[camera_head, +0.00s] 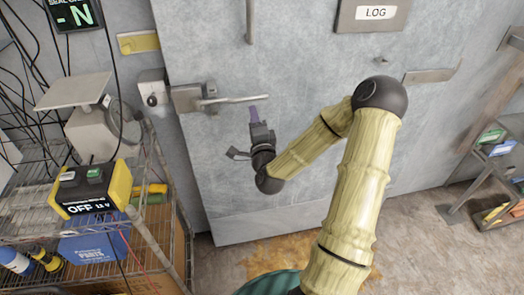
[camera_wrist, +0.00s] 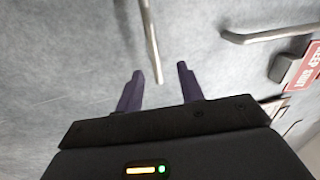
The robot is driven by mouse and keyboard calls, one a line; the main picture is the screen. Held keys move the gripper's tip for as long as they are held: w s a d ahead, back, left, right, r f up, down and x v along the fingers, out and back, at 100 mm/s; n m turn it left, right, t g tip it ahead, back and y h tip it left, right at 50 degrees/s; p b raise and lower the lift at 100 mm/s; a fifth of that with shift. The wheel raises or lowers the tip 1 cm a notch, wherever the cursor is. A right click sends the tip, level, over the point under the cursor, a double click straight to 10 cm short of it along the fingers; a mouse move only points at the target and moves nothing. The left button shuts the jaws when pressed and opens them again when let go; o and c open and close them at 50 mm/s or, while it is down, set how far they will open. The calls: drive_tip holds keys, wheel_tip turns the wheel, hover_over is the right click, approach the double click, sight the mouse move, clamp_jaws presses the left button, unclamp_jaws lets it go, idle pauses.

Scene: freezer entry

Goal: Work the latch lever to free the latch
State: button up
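The latch lever (camera_head: 238,100) is a pale metal bar on the grey freezer door. It runs roughly level to the right from its latch housing (camera_head: 187,97). My gripper (camera_head: 254,110) is just below the lever's free end, its purple fingers pointing up towards it. In the wrist view the lever (camera_wrist: 150,35) comes down from the top edge. Its end appears between the two parted fingertips of my gripper (camera_wrist: 160,70). The fingers are open and hold nothing. I cannot tell whether either finger touches the lever. The latch housing is out of the wrist view.
A vertical pull handle (camera_head: 250,20) is above the lever; it also shows in the wrist view (camera_wrist: 268,35). A LOG plate (camera_head: 375,14) is at upper right. A wire rack (camera_head: 160,215) with a yellow-black box (camera_head: 92,190) stands left. The door below my gripper is bare.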

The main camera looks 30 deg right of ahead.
drive_tip(key=p+v, duration=0.2)
drive_tip(key=v, duration=0.1)
drive_tip(key=shift+d+r, duration=0.1)
drive_tip(key=shift+r, duration=0.1)
drive_tip(key=shift+s+p, duration=0.1)
drive_tip(key=shift+p, duration=0.5)
drive_tip(key=p+v, duration=0.8)
drive_tip(key=p, duration=0.3)
drive_tip(key=shift+f, duration=0.25)
drive_tip(key=shift+s, duration=0.15)
